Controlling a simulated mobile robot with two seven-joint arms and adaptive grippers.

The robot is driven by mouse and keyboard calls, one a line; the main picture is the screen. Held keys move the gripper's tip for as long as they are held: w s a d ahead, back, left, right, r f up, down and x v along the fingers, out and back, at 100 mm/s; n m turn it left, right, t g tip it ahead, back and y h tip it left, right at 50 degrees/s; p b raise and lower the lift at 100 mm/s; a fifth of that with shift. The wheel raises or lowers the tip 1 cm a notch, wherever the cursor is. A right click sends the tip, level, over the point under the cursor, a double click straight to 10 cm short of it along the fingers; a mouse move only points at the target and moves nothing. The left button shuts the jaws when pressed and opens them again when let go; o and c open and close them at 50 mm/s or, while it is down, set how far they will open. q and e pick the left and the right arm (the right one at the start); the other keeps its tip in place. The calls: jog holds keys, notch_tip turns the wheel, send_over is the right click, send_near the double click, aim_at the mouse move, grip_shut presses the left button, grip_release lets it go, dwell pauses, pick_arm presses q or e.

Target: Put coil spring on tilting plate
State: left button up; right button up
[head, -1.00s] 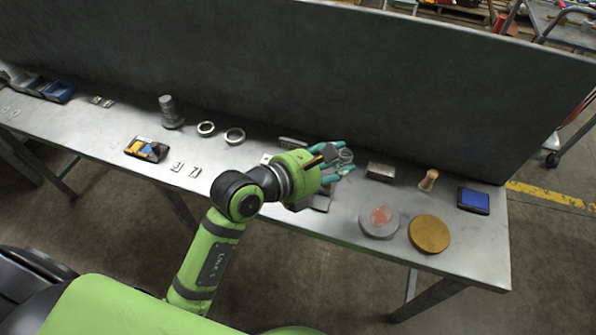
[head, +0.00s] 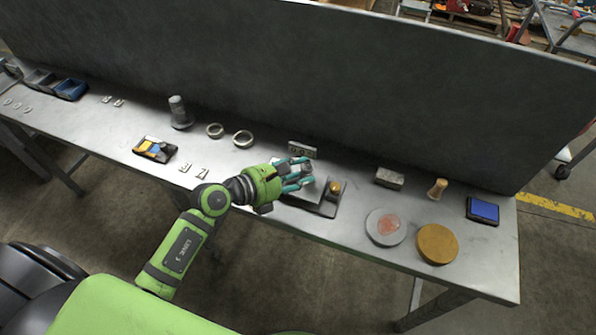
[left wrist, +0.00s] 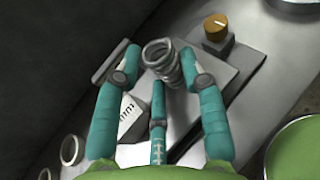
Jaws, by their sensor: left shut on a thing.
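The coil spring (left wrist: 162,62) is grey and sits between the fingers of my left gripper (left wrist: 165,75), which is shut on it. In the head view my left gripper (head: 303,174) is over the left part of a grey plate device with a gold knob (head: 335,188). I take its flat grey plate (left wrist: 208,72) for the tilting plate; it shows behind and below the spring in the left wrist view. The fingers hide part of the plate. I cannot tell whether the spring touches it. My right gripper is not in view.
A grey marked block (head: 302,150) stands behind the gripper. A grey disc with a reddish patch (head: 386,227) and a gold disc (head: 438,244) lie to the right. Two metal rings (head: 243,139) lie to the left. A tall dark panel (head: 300,80) bounds the table's back.

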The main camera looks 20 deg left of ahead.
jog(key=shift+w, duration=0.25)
pick_arm(q)
jog(key=shift+f, duration=0.1)
jog(key=o, duration=0.8)
jog(key=shift+b+v, duration=1)
jog(key=shift+v, duration=5.05)
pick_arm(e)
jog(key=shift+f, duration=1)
